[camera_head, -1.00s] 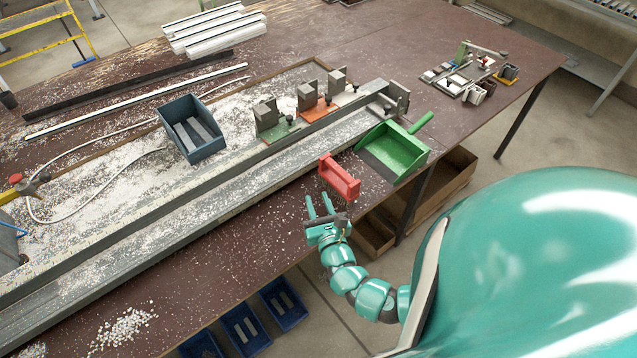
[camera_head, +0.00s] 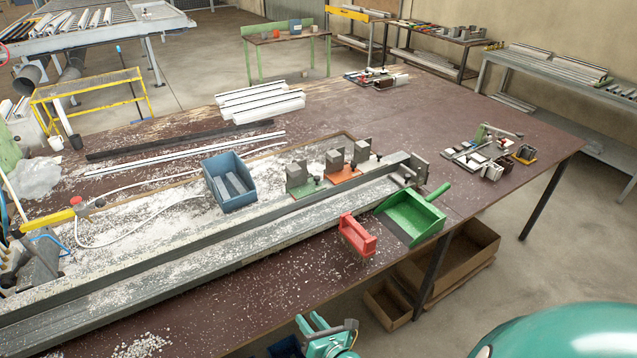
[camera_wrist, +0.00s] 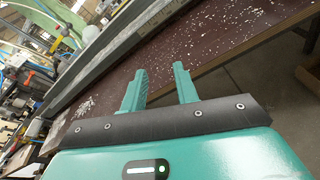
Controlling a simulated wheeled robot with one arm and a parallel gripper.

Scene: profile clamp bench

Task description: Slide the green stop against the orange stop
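The green stop (camera_head: 302,189), a grey block on a green base, sits on the long profile bed at the bench's middle. The orange stop (camera_head: 343,176), a similar block on an orange base, sits just right of it, with a small gap between the two. My gripper (camera_head: 309,320) is low in the head view, in front of the bench's near edge and well short of the stops. In the wrist view my gripper (camera_wrist: 159,73) is open, with nothing between its fingers. Neither stop can be made out in the wrist view.
A blue bin (camera_head: 230,184) stands left of the green stop. A red handled block (camera_head: 357,235) and a green dustpan (camera_head: 412,217) lie in front of the rail (camera_head: 200,245). Metal chips litter the bench.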

